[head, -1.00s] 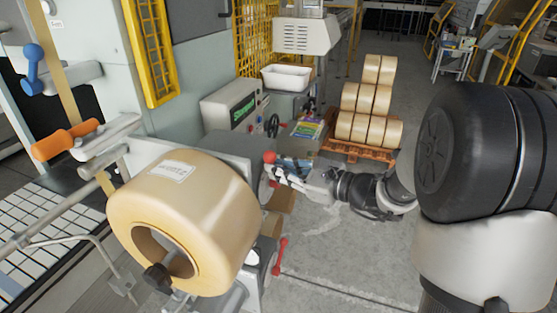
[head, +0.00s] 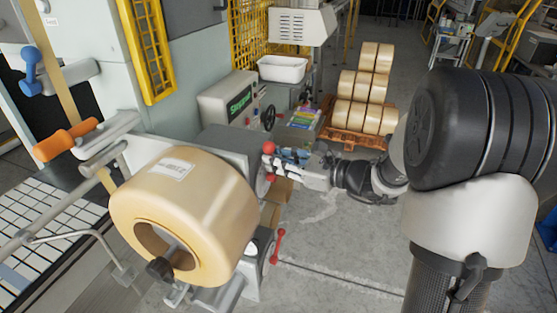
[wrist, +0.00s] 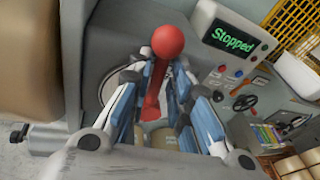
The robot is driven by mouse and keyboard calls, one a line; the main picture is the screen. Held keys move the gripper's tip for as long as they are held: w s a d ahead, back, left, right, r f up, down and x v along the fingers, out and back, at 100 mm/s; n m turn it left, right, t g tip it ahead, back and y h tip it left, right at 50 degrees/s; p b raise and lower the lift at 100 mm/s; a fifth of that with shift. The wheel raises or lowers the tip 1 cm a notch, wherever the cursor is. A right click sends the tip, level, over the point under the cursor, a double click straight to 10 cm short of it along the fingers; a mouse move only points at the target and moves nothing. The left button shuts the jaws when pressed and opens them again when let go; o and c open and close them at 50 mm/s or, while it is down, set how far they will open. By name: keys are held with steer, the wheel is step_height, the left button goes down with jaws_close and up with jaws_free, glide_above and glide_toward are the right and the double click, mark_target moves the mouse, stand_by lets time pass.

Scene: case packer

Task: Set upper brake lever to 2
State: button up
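The upper brake lever has a red ball knob (wrist: 168,40) and a red shaft that runs down between my fingers in the wrist view. Its knob (head: 268,147) also shows in the head view, on the side of the grey machine housing. My gripper (wrist: 157,80) is open, with one blue-padded finger on each side of the lever; a gap shows around the shaft. In the head view my gripper (head: 286,158) is right beside the knob. A lower red lever (head: 277,245) hangs below. The lever's scale numbers cannot be read.
A large tan tape roll (head: 185,210) sits on a spindle left of the lever. A control panel (head: 230,105) reads "Stopped". A white bin (head: 282,68) and a pallet of rolls (head: 362,137) stand behind.

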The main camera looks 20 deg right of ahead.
steer(key=shift+o, duration=1)
steer(key=v, duration=1.2)
